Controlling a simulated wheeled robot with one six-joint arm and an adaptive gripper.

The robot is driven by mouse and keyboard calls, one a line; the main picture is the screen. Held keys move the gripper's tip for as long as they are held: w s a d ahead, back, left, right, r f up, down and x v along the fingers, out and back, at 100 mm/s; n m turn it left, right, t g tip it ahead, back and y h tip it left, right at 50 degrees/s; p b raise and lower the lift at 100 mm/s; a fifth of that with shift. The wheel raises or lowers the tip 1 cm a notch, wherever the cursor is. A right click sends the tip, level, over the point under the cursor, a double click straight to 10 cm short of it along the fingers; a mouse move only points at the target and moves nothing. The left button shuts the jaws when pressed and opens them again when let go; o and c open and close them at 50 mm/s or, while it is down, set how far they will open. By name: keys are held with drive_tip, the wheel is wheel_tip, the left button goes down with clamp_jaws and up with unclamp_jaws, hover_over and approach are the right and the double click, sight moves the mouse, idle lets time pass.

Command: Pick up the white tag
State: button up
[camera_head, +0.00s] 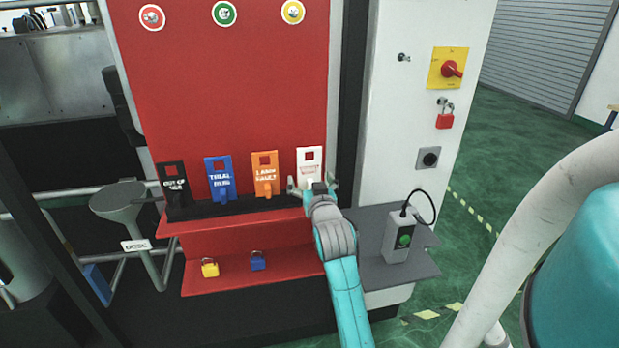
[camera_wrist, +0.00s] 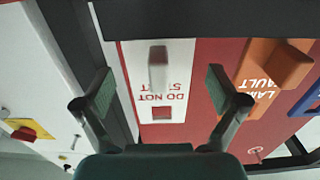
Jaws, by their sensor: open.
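The white tag (camera_head: 309,160) stands upright in the black rack at the right end of a row of tags, against the red panel. My gripper (camera_head: 313,187) is at its lower part, with fingers spread to either side and hiding its bottom. In the wrist view the white tag (camera_wrist: 180,110) appears upside down, with red "DO NOT" lettering, a square hole and a grey raised grip (camera_wrist: 158,70). My gripper (camera_wrist: 161,88) is open there, one finger on each side of the grip. I see no finger touching it.
The orange tag (camera_head: 265,173) is just left of the white one, followed by a blue tag (camera_head: 220,178) and a black tag (camera_head: 174,184). A grey box with a green button (camera_head: 402,238) stands on the right shelf. Padlocks (camera_head: 258,261) sit on the lower red shelf.

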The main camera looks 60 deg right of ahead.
drive_tip(key=shift+w+d, duration=0.4)
drive_tip(key=shift+d, duration=0.1)
drive_tip(key=c, duration=1.3)
drive_tip(key=shift+o, duration=0.2)
